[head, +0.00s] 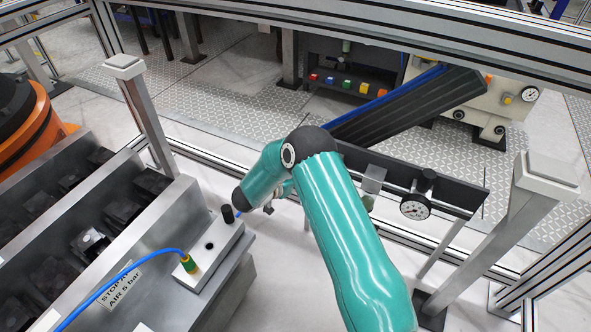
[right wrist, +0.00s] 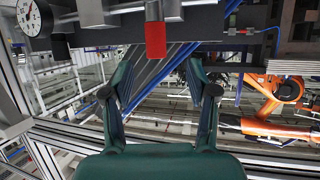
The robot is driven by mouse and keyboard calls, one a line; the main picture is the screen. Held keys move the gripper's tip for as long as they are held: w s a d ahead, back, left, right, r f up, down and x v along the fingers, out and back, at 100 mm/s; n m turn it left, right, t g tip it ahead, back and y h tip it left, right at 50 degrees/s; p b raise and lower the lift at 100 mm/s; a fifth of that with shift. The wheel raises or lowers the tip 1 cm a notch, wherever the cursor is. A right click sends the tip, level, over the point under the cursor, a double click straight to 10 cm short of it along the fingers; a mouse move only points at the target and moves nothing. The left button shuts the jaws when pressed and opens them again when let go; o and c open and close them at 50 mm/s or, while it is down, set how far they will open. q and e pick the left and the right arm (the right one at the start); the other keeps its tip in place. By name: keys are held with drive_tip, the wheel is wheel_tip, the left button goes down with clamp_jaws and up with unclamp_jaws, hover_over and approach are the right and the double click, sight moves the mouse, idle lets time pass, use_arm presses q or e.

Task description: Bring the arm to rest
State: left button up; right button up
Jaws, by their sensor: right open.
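My right arm, teal with a dark elbow, reaches in from the bottom right of the head view and bends down to the left. My right gripper (head: 272,204) is small and partly hidden by my wrist there. It hangs just right of a grey block (head: 208,262). In the right wrist view my right gripper (right wrist: 160,94) has its two dark fingers spread wide, with nothing between them. A red-ended cylinder (right wrist: 155,38) shows above the gap, apart from the fingers. My left gripper is in neither view.
The grey block carries a black cylinder (head: 228,214) and a green-and-yellow fitting (head: 190,264) with a blue hose (head: 125,270). A dark rail with a pressure gauge (head: 415,207) stands right of my arm. Grey posts (head: 145,110) flank the area. An orange robot (head: 38,125) is at far left.

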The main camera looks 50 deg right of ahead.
drive_tip(key=a+r+n+t+p, duration=0.2)
drive_tip(key=a+r+p, duration=0.1)
drive_tip(key=r+p, duration=0.15)
drive_tip(key=a+f+n+t+y+p, duration=0.2)
drive_tip(key=a+f+n+y, duration=0.15)
drive_tip(key=a, duration=0.35)
drive_tip(key=a+f+n+t+y+p, duration=0.2)
drive_tip(key=a+n+t+y+p, duration=0.15)
drive_tip(key=a, duration=0.45)
drive_tip(key=s+a+f+n+g+y, duration=0.3)
drive_tip(key=s+a+n+g+y, duration=0.3)
drive_tip(key=s+a, duration=1.3)
drive_tip(key=s+g+y, duration=0.1)
drive_tip(key=y, duration=0.3)
drive_tip(key=shift+s+a+f+y, duration=0.2)
drive_tip(key=shift+s+y, duration=0.1)
drive_tip(key=shift+s, duration=0.1)
drive_tip(key=shift+n, duration=0.3)
